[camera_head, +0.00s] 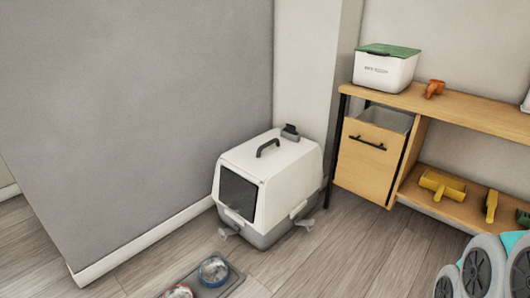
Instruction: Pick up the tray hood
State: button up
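The tray hood (285,168) is a white cover with a dark handle on top and a dark see-through door at its front left. It sits on a grey litter tray base (265,236) on the floor, near the corner by the grey wall. Grey latches stick out low at its sides. A small dark item stands on the back of its top. My gripper is not visible.
A wooden shelf unit (460,112) stands to the right with a drawer bin, a white box with green lid (386,68) and yellow tools (442,186). A bowl stand (228,284) lies on the floor in front. Wood floor to the right of the tray is clear.

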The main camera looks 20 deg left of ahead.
aim_at(289, 167)
jog(key=u, duration=0.8)
jog(key=i+j+z, duration=0.1)
jog(key=i+z, duration=0.2)
jog(key=i, duration=1.25)
